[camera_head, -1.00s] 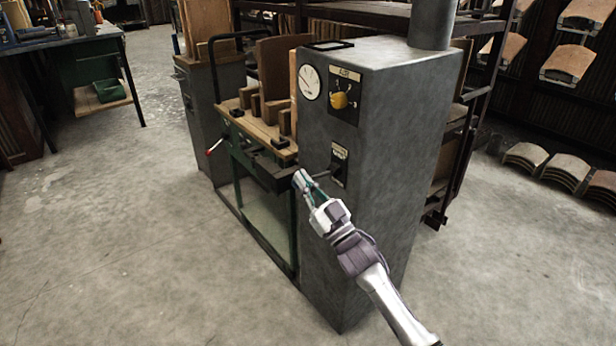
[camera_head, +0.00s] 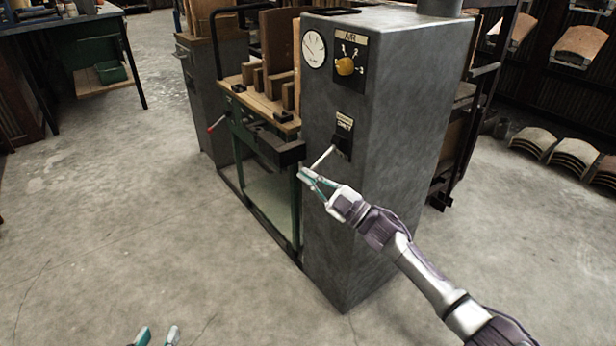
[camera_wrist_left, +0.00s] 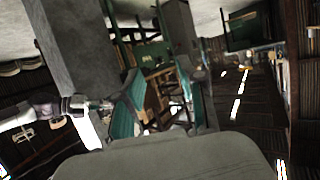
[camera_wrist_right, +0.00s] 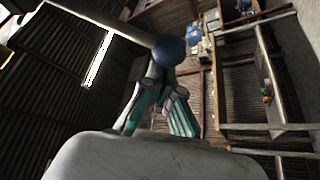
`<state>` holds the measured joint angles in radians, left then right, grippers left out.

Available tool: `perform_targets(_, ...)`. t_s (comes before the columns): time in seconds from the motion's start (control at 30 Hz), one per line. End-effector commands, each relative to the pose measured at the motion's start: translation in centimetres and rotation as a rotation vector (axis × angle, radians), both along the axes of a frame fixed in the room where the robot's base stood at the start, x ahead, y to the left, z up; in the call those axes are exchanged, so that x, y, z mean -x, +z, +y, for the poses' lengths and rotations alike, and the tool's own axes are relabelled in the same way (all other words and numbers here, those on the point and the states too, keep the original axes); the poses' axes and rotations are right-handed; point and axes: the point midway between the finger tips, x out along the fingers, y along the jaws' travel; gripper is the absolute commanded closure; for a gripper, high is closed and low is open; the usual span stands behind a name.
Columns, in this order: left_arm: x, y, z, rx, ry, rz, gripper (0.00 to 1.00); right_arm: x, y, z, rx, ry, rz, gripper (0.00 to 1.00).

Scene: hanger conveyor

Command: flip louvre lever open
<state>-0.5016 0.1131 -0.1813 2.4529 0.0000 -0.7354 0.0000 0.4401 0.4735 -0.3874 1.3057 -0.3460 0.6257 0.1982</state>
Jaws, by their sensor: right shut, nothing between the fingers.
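The louvre lever (camera_head: 322,157) is a thin pale rod sticking out down and left from a black mount (camera_head: 342,146) on the grey cabinet's front, below a small label plate. In the right wrist view, a pale rod ends in a dark blue ball knob (camera_wrist_right: 168,50), close by the fingertips. My right gripper (camera_head: 304,175) is shut and empty at the lever's lower outer end; whether it touches is unclear. It also shows in the right wrist view (camera_wrist_right: 163,80). My left gripper (camera_head: 158,332) is open and empty at the bottom edge, away from the cabinet.
The floor in front (camera_head: 130,220) is clear.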

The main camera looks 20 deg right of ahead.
Motion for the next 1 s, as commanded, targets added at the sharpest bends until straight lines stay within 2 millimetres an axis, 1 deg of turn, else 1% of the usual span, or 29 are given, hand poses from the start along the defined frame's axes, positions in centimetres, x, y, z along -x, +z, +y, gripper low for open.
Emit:
perform_targets(0.03,-0.1,0.1,-0.1,0.002,-0.001,-0.009,0.6,-0.1,-0.3,-0.1,0.008,-0.003,0.001,1.0)
perform_targets(0.17,-0.2,0.3,-0.1,0.005,-0.001,-0.022,0.6,-0.1,-0.4,-0.2,0.017,-0.004,0.0,1.0)
perform_targets(0.67,-0.1,0.3,-0.1,0.003,-0.001,-0.011,0.6,-0.1,-0.5,-0.2,0.018,-0.006,0.005,1.0)
perform_targets(0.87,1.6,-2.1,0.8,-0.036,0.01,0.154,0.6,-0.1,0.4,0.0,0.018,-0.005,0.003,1.0)
perform_targets(1.0,3.7,-4.2,1.7,-0.073,0.023,0.312,0.6,-0.1,1.4,0.2,0.017,-0.004,-0.001,1.0)
